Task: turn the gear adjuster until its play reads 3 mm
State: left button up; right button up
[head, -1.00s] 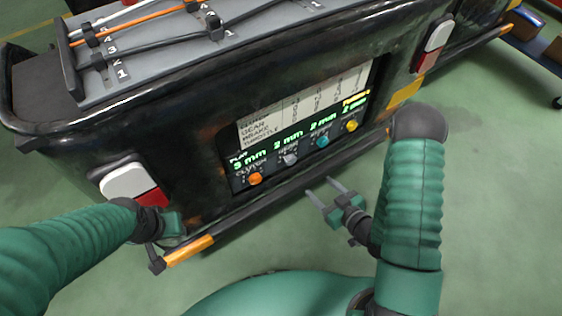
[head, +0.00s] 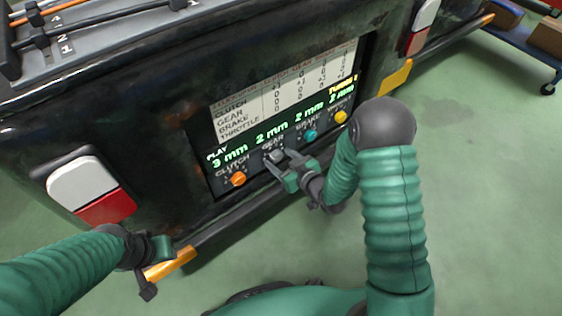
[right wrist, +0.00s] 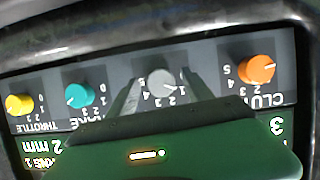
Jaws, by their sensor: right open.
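The gear adjuster is a grey knob (head: 276,154) on the panel, between the orange clutch knob (head: 238,179) and the teal brake knob (head: 310,136). The green display (head: 265,139) above reads 3 mm for clutch and 2 mm for gear, brake and throttle. My right gripper (head: 277,161) is open at the grey knob. In the right wrist view its fingers stand on either side of the grey knob (right wrist: 160,82), with gaps visible. My left gripper (head: 160,250) is by the bumper's left end, its fingers not clear.
A yellow throttle knob (head: 341,117) sits right of the teal one. A printed table (head: 285,85) is above the display. A dark bumper bar (head: 235,222) with an orange end (head: 170,263) runs below the panel. Levers (head: 100,33) are on top; a blue cart (head: 520,50) stands far right.

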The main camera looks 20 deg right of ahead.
jog(key=shift+a, duration=0.1)
grip_shut()
dwell(0.3)
jog(key=m+p, duration=0.1)
jog(key=m+y+p, duration=0.1)
jog(key=p, duration=0.1)
jog(key=shift+d+r+g+y, duration=0.2)
jog(key=shift+d+g+y, duration=0.05)
jog(key=shift+g+y, duration=0.05)
jog(key=shift+f+m+y+p, duration=0.1)
jog(key=shift+m+y+p, duration=0.3)
jog(key=shift+m+p, duration=0.6)
jog(key=shift+f+m+y+p, duration=0.1)
jog(key=shift+m+y+p, duration=0.5)
jog(key=shift+d, duration=0.1)
